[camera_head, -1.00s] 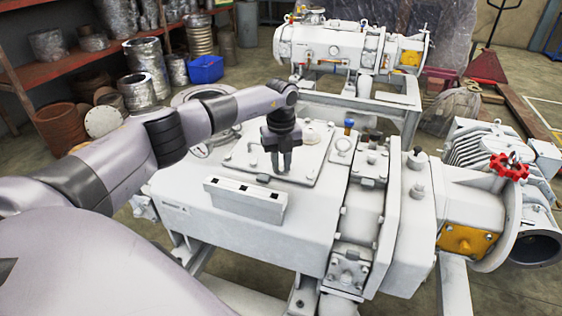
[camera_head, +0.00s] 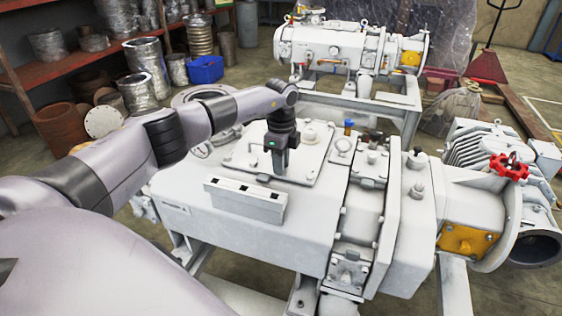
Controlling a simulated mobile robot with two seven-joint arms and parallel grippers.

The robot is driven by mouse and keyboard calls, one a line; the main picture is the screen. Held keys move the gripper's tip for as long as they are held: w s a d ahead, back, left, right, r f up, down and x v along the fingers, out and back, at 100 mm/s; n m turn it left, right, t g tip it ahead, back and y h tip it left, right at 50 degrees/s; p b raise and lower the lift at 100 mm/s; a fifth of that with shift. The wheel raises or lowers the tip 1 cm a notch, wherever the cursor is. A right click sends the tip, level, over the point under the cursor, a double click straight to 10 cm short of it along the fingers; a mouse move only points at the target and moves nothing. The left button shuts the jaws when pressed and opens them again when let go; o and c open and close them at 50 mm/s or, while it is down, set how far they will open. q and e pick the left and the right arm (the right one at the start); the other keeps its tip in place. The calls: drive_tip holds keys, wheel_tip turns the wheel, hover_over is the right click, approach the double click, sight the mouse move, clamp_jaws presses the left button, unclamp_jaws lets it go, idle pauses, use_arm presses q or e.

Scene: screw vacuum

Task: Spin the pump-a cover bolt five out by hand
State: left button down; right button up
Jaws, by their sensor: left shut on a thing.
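The pump (camera_head: 215,235) is a large white machine in the foreground. A flat square cover plate (camera_head: 312,160) lies on its top, with small bolts near its edges. My left gripper (camera_head: 280,172) points straight down over the near part of the cover plate, its fingertips close to the plate. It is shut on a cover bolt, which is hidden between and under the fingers. I cannot read which bolt number it is. My right gripper is not in view.
A white block with dark square openings (camera_head: 262,208) sits on the pump top just in front of the cover. A red valve wheel (camera_head: 509,167) is at the right. A second white pump (camera_head: 345,48) stands behind. Shelves with metal parts and a blue bin (camera_head: 206,69) are at back left.

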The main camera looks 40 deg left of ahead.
use_arm(q)
drive_tip(key=shift+s+d+f+n, duration=0.15)
drive_tip(key=shift+f+n, duration=0.1)
drive_tip(key=shift+n, duration=0.35)
drive_tip(key=c, duration=1)
unclamp_jaws()
drive_tip(key=shift+r, duration=0.1)
drive_tip(key=shift+r, duration=0.5)
wheel_tip(320, 180, up, 6)
drive_tip(key=shift+r+b, duration=0.1)
drive_tip(key=shift+b, duration=0.4)
